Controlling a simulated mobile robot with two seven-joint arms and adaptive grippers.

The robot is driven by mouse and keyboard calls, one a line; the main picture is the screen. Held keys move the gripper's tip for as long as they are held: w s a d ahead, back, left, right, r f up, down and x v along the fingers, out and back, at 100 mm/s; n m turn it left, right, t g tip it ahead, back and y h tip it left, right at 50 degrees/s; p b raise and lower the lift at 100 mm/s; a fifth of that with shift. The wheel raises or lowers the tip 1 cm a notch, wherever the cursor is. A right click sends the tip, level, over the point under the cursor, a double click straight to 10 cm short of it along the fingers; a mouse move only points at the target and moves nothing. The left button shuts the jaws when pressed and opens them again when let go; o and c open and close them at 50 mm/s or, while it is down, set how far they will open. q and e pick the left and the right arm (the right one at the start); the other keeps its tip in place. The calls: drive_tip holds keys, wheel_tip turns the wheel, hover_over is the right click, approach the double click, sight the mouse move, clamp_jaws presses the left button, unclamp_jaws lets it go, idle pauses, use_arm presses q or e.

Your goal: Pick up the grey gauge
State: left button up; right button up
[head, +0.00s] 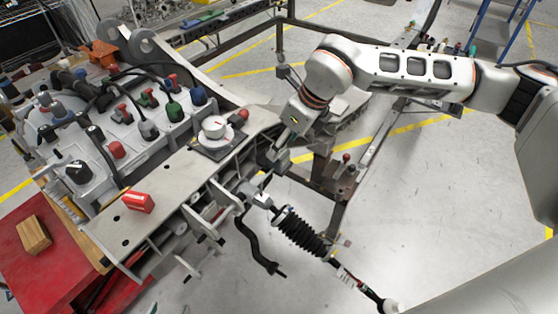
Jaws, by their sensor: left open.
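My right gripper is not in view.
Several red, green and blue capped parts (147,98) crowd the chassis behind the gauge. A red block (138,202) lies on the plate at front left. A wooden block (33,234) rests on a red surface (60,262). A black spring strut (300,232) sticks out at front right.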

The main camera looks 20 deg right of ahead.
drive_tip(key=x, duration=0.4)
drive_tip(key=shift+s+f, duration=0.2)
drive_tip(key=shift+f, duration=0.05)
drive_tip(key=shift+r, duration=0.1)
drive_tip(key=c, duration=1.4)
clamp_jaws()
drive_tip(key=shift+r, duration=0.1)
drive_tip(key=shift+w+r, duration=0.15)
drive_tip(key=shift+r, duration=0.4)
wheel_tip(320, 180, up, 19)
drive_tip(key=p, duration=0.1)
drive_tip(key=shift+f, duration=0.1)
